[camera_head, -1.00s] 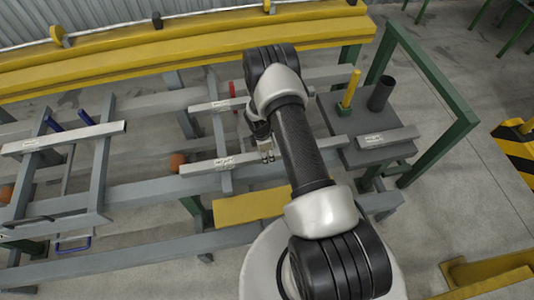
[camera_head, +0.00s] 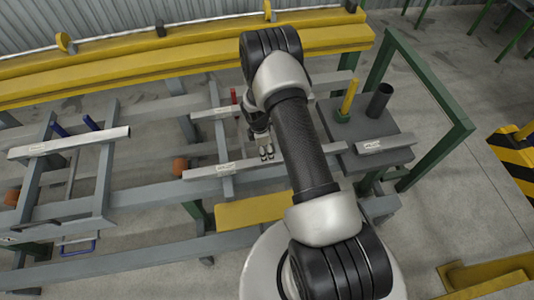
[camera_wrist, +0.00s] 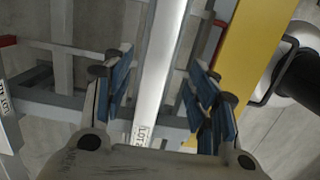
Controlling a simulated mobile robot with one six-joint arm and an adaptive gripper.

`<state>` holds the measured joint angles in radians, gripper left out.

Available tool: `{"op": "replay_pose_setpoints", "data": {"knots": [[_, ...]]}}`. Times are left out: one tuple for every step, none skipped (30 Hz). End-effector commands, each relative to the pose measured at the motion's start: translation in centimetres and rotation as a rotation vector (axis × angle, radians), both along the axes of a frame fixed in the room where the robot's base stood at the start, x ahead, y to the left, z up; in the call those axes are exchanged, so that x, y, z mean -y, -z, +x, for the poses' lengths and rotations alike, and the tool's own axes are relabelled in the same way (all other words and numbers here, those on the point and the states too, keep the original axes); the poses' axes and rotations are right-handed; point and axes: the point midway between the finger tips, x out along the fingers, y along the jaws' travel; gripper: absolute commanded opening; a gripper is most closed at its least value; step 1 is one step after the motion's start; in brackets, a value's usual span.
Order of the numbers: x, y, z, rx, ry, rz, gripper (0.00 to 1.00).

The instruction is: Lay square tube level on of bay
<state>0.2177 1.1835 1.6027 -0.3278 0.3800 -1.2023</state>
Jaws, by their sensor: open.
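A pale square tube (camera_head: 203,172) with a white label lies across grey crossbars in the middle of the head view. It also runs lengthwise between my fingers in the wrist view (camera_wrist: 162,55). My gripper (camera_head: 267,152) is open over this tube, near its middle. In the wrist view the blue-padded fingers (camera_wrist: 160,88) stand apart on either side of the tube, with gaps visible. Another labelled tube (camera_head: 70,142) lies on the left rack by blue pins. A short labelled piece (camera_head: 385,144) lies on a dark plate. My arm hides part of the middle tube.
A yellow post (camera_head: 347,97) and a dark cylinder (camera_head: 378,101) stand on the dark plate (camera_head: 400,157) at right, inside a green frame (camera_head: 432,80). A yellow rail (camera_head: 190,55) runs along the back. A red post (camera_head: 233,96) stands behind my gripper.

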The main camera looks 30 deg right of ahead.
Motion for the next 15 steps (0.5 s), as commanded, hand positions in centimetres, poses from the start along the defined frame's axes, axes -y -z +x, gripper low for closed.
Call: {"op": "replay_pose_setpoints", "data": {"knots": [[-0.1,-1.3,0.1,0.002,-0.001,-0.001,0.53],[-0.2,-1.8,0.1,0.001,-0.001,0.000,0.53],[-0.3,-2.4,0.1,0.001,-0.001,0.000,0.53],[-0.3,-2.8,0.1,0.001,-0.001,0.000,0.53],[-0.4,-3.1,0.1,0.001,-0.001,0.000,0.53],[-0.4,-3.5,0.1,0.001,-0.001,0.000,0.53],[-0.5,-3.7,0.1,0.001,0.000,0.000,0.53],[-0.5,-3.9,0.1,0.001,0.000,0.000,0.53],[-0.5,-4.3,0.2,0.002,0.002,-0.001,0.53],[-0.6,-4.7,0.2,0.004,0.007,-0.001,0.53],[-0.6,-5.2,0.4,0.007,0.013,-0.002,0.53],[-0.7,-6.3,0.6,0.017,0.029,-0.004,0.53],[-0.8,-7.4,0.9,0.026,0.045,-0.006,0.53],[-0.9,-8.6,1.1,0.037,0.064,-0.008,0.53],[-1.1,-10.7,1.4,0.054,0.097,-0.011,0.53]]}}
